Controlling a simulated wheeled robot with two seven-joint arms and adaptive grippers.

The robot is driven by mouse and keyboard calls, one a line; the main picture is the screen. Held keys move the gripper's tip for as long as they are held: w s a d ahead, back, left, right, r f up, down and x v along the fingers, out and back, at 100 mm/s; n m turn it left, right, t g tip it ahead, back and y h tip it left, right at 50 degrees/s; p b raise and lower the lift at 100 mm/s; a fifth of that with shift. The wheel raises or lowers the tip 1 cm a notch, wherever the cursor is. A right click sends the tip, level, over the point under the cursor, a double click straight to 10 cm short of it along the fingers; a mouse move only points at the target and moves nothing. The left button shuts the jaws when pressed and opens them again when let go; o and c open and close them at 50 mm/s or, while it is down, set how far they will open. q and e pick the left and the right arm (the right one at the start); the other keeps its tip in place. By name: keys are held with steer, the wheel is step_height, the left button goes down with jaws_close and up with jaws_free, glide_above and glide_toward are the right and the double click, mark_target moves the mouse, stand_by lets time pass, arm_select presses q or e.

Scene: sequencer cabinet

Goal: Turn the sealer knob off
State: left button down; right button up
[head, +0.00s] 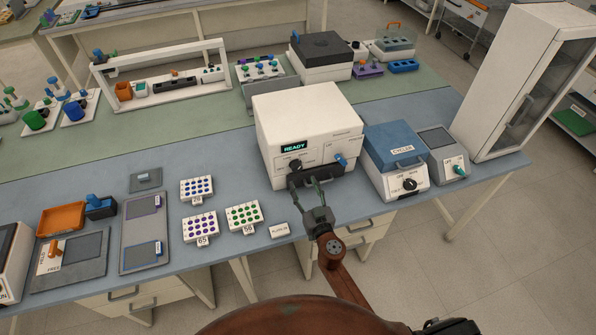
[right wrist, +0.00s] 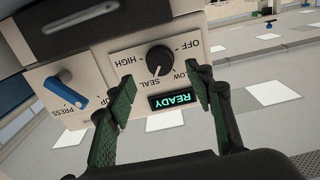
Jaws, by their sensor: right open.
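The sealer (head: 305,115) is a white box with a lit READY display (head: 292,147) on its front. Its black sealer knob (head: 295,164) sits just below the display in the head view. In the right wrist view the knob (right wrist: 159,60) lies among the labels OFF, LOW, SEAL and HIGH; a pale mark on its lower edge faces the SEAL and LOW side. My right gripper (head: 305,187) is open in front of the panel; in the wrist view its green-padded fingers (right wrist: 162,88) are spread on either side of the display, apart from the knob. My left gripper is out of view.
A blue press lever (head: 341,160) projects beside the knob. The cycler (head: 397,160), with its own black knob, stands right of the sealer. Several tube racks (head: 198,189) and a small white label block (head: 279,230) lie to the left on the blue bench.

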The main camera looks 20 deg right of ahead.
mark_target(298, 170)
steer(key=w, duration=0.7)
steer(key=shift+w, duration=0.2)
steer(key=shift+a, duration=0.1)
steer(key=shift+c, duration=0.4)
steer(key=c, duration=1.1)
